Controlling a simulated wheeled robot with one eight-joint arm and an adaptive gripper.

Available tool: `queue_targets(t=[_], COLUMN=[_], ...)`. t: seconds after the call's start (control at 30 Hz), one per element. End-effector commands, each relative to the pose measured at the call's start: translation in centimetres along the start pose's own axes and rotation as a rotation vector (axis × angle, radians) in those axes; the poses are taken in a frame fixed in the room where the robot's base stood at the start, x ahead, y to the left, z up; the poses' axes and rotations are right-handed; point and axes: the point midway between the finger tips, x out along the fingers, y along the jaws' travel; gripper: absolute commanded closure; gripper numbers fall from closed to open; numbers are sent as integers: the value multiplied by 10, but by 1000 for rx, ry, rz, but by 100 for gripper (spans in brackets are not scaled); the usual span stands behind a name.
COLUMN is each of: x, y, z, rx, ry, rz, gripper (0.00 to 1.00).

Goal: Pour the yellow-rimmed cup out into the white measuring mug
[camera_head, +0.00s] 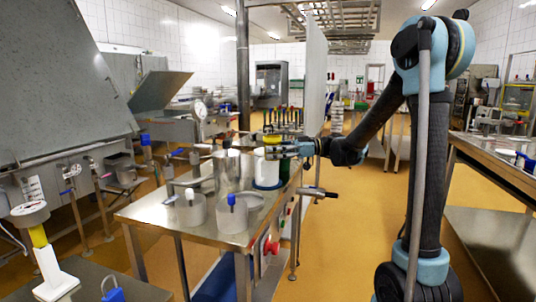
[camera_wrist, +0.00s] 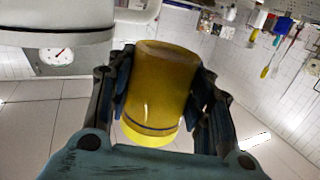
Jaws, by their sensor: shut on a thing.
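The yellow-rimmed cup (camera_wrist: 160,88) sits between both fingers of my gripper (camera_wrist: 162,72) in the wrist view. It is amber with a dark line beside its bright yellow rim, and looks close to upright; this view appears upside down. In the head view the cup (camera_head: 271,139) is small, held by my gripper (camera_head: 279,150) just above the white measuring mug (camera_head: 266,170). The mug stands on the steel table. A large white shape with a handle, likely this mug (camera_wrist: 65,22), shows at the upper left of the wrist view. The cup's contents are hidden.
The steel table (camera_head: 165,215) also bears a tall metal pot (camera_head: 227,172) left of the mug and clear containers (camera_head: 231,217) in front. A pale upright panel (camera_head: 315,75) stands just behind my gripper.

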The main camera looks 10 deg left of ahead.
Motion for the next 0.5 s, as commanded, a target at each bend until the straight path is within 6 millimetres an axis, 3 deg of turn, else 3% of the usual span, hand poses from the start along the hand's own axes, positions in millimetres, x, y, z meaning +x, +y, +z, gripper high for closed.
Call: queue_targets(t=[0.5], x=[-1], y=[11], z=[-23], rx=[239], ry=[-33], rz=[-15], gripper=[80])
